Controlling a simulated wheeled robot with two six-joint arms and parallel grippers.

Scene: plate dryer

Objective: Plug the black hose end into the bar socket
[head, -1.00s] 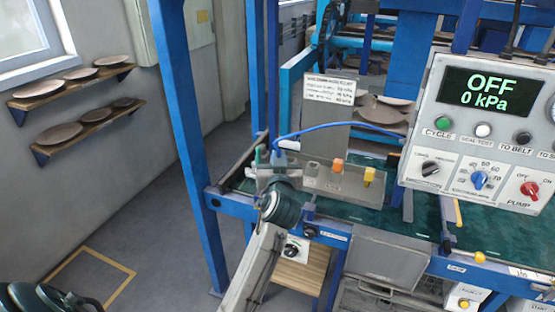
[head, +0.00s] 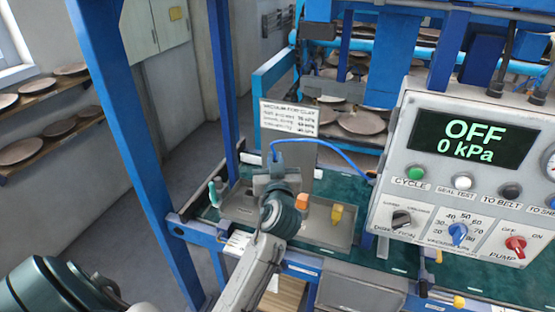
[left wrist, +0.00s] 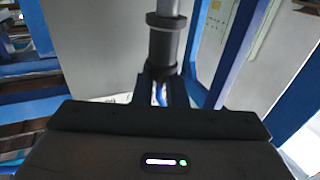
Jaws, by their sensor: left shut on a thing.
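My left gripper (head: 270,183) is shut on the black hose end, above the left part of the tray in the head view. In the left wrist view the black hose end (left wrist: 163,48) is a dark collared cylinder, upright between the fingers, with a grey tube above it. The blue hose (head: 335,152) rises by the gripper and arcs right toward the control panel. My wrist hides much of the grip in the head view. I cannot make out the bar socket for certain in either view. My right gripper is not in view.
A grey tray (head: 318,228) holds an orange fitting (head: 302,201) and a yellow fitting (head: 336,214). A teal-handled item (head: 213,193) stands at its left. The control panel (head: 385,205) reads OFF, 0 kPa. A blue post (head: 135,140) stands left and a placard (head: 289,117) behind.

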